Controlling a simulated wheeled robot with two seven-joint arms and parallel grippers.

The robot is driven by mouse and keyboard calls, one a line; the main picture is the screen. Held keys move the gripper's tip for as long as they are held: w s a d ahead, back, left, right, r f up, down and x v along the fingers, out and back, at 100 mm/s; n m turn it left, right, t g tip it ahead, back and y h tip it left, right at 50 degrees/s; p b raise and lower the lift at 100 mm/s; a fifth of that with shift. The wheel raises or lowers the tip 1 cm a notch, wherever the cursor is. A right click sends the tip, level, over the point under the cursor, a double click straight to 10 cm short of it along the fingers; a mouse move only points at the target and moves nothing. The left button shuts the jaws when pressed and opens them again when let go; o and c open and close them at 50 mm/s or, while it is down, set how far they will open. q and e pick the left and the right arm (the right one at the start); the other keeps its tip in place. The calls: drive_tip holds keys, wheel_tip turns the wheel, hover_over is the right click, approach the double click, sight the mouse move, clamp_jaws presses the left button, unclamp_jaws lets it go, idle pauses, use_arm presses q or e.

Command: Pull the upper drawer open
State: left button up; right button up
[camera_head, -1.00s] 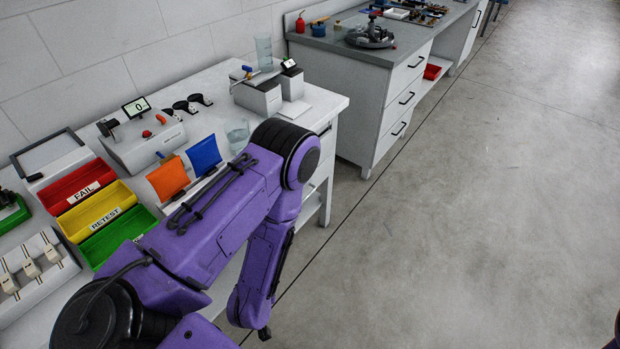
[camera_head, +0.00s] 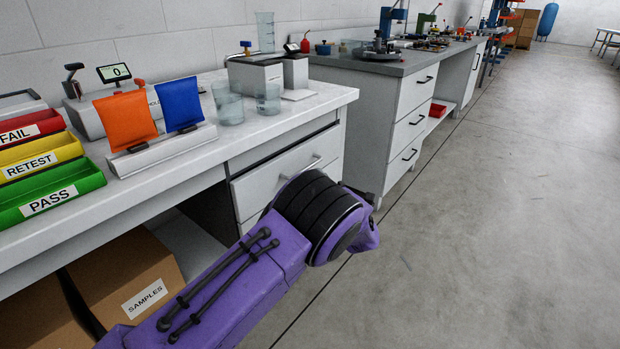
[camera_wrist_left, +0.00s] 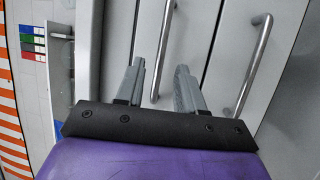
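The white drawer unit under the near bench shows a drawer front (camera_head: 262,186) with a silver bar handle (camera_head: 312,164); it looks shut. My purple left arm covers its lower part and hides my left gripper in the head view. In the left wrist view, my left gripper (camera_wrist_left: 161,75) is open, its two grey fingers apart. One bar handle (camera_wrist_left: 165,45) shows between them; I cannot tell whether they touch it. A second bar handle (camera_wrist_left: 250,66) lies to the right on another drawer front. I cannot tell which handle is the upper drawer's. My right gripper is out of view.
The white bench top (camera_head: 290,113) holds glass beakers, an orange and a blue holder, and FAIL, RETEST and PASS bins. A SAMPLES box (camera_head: 135,277) stands below. A grey-topped cabinet (camera_head: 408,118) stands beyond. The floor (camera_head: 490,230) at right is clear.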

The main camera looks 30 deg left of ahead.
use_arm(q)
drive_tip(key=x, duration=0.5)
drive_tip(key=shift+w, duration=0.1)
clamp_jaws()
